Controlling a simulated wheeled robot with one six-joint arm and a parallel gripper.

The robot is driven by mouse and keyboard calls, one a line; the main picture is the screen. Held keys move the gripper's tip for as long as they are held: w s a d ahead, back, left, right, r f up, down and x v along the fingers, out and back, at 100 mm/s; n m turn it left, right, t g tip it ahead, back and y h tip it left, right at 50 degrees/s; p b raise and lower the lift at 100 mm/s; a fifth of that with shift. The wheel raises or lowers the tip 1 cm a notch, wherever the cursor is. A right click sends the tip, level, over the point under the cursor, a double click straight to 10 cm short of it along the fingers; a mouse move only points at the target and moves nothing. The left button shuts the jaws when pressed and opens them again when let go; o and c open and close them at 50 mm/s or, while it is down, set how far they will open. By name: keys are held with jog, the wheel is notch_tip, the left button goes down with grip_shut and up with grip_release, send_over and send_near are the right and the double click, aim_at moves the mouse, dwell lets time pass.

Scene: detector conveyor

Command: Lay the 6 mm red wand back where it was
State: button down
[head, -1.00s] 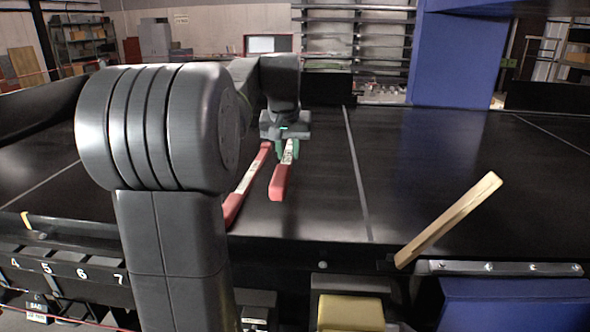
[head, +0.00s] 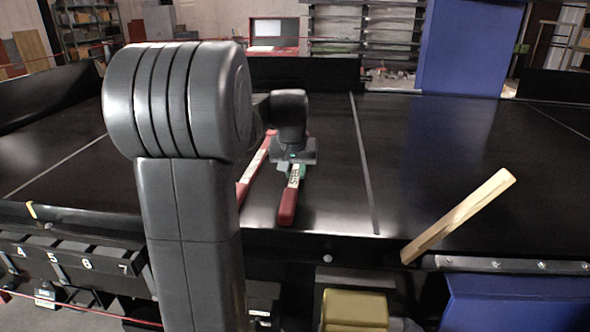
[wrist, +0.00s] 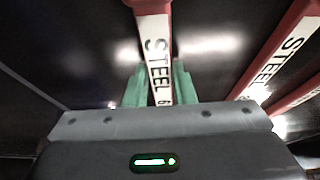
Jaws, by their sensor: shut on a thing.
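My gripper (head: 294,168) is shut on a red wand with a white label. In the wrist view the green fingers (wrist: 160,88) pinch the held wand (wrist: 153,40), whose label reads "STEEL 6". In the head view the held wand (head: 287,208) points toward the belt's front edge. It is low over the black belt; I cannot tell if it touches. A second red wand (head: 252,162) lies to its left, partly hidden behind my arm. It shows at the right in the wrist view (wrist: 282,50), also marked "STEEL".
A wooden stick (head: 460,215) leans at the right front edge. Numbered slots (head: 70,260) are at front left. A blue pillar (head: 470,45) stands behind.

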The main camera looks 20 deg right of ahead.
jog(key=shift+f, duration=0.1)
jog(key=c, duration=1.2)
grip_release()
jog(key=shift+s+r, duration=0.1)
jog(key=shift+r, duration=0.55)
jog(key=b+v, duration=0.1)
jog(key=v, duration=1)
jog(key=shift+a, duration=0.1)
